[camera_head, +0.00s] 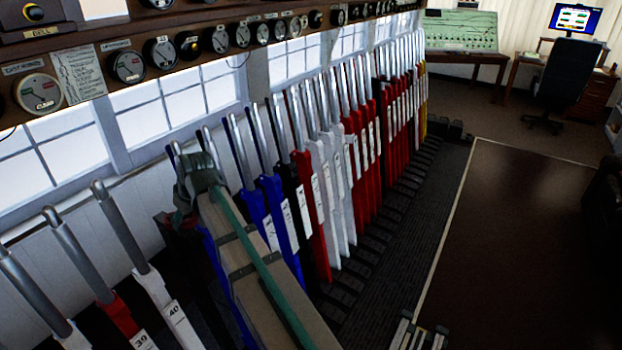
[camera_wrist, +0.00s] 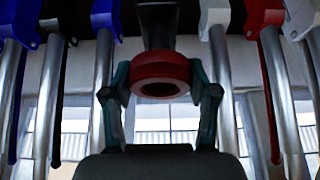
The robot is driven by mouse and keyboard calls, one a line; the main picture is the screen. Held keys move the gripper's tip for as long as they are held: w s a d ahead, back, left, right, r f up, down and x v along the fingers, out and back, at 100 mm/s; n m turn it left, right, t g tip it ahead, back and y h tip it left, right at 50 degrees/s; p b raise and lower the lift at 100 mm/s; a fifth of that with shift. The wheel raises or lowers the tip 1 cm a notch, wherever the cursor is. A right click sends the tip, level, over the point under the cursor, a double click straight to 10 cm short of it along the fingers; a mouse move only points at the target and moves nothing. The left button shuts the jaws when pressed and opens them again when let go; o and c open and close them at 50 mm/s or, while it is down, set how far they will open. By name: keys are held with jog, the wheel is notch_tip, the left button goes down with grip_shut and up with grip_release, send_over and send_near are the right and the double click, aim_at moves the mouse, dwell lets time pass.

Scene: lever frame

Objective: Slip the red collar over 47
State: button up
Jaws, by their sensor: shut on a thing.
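A thick red collar (camera_wrist: 146,69) sits between the two fingers of my gripper (camera_wrist: 160,88) in the wrist view, with its dark hole facing the camera. A dark lever part (camera_wrist: 157,25) shows directly behind the collar. I cannot tell whether the collar is around it or only in front of it. Plates 39 (camera_head: 141,341) and 40 (camera_head: 175,313) read clearly at lower left. I cannot read a 47 on any plate, so I cannot tell which lever it is.
Blue levers (camera_head: 256,211), a black lever (camera_head: 290,181), red levers and white levers stand closely on both sides of my arm. A shelf of gauges (camera_head: 127,66) runs above them. The brown floor (camera_head: 520,235) at right is open.

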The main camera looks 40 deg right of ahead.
jog(key=shift+r+p, duration=1.05)
jog(key=shift+r, duration=0.95)
